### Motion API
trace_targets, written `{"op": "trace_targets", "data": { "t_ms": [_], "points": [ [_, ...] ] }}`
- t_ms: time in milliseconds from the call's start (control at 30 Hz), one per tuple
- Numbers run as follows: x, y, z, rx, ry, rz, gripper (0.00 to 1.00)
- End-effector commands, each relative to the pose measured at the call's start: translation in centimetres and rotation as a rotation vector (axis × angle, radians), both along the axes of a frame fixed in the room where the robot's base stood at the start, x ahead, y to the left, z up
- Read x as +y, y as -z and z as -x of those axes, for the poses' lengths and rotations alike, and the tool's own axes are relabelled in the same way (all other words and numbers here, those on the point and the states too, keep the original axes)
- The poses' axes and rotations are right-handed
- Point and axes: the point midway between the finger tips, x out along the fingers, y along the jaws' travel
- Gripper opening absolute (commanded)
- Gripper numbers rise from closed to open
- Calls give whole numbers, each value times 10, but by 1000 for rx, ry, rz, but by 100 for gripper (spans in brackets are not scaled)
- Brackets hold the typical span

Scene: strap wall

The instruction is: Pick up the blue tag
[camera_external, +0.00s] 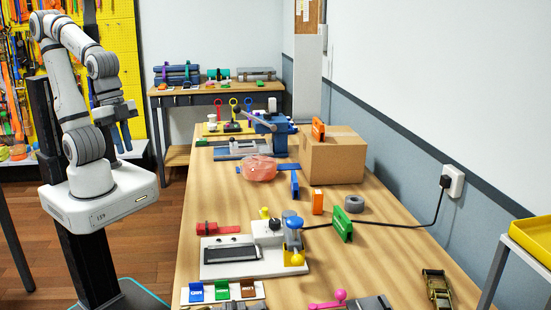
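Two blue pieces could be the blue tag. One is a small blue tag (195,291) at the left end of a white strip at the near left of the long wooden table, beside a green tag (221,290) and a brown tag (248,288). The other is a thin blue upright piece (294,184) beside the cardboard box. My gripper (122,147) hangs fingers down left of the table, well away from both. Its two dark fingers look apart, with nothing seen between them.
A cardboard box (333,158) stands by the wall on the long table (205,216). A white fixture with a blue cylinder (291,231) and a black cable (390,225) fill the middle. An orange block (317,202), green block (343,224) and grey roll (354,204) stand nearby.

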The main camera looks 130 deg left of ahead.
Motion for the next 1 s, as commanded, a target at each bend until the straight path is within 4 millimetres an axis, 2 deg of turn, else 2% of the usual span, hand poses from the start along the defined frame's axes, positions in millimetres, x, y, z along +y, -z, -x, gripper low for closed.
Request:
{"op": "trace_targets", "data": {
  "t_ms": [267,467,600,800,1000],
  "points": [
    [-13,-1,-101,77,-195,48,14],
    [-27,21,-179,131,-355,73,14],
    [-38,48,-231,167,-467,85,14],
    [-56,99,-294,213,-619,92,14],
    [-67,137,-328,237,-717,92,14]
  ]
}}
